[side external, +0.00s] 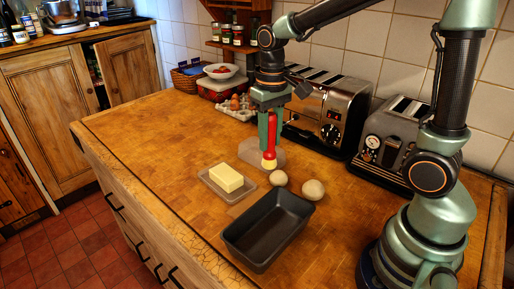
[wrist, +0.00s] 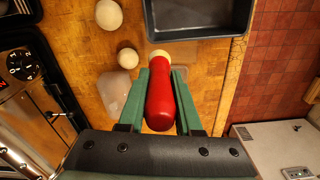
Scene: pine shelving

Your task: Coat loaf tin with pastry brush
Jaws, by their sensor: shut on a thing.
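My gripper (side external: 268,138) is shut on a red-handled pastry brush (side external: 270,148), held upright with its pale end down. I cannot tell whether that end touches the surface below. In the wrist view, the brush (wrist: 160,100) lies between the green fingers of my gripper (wrist: 162,74). The dark loaf tin (side external: 250,240) stands on the counter in front of the brush, apart from it, and looks empty. The tin (wrist: 198,36) shows at the top of the wrist view, partly cut off.
Butter (side external: 227,177) lies on a small dish (side external: 212,186) left of the brush. A greyish flat thing (side external: 250,152) lies behind the brush. Two toasters (side external: 330,108) stand at the wall.

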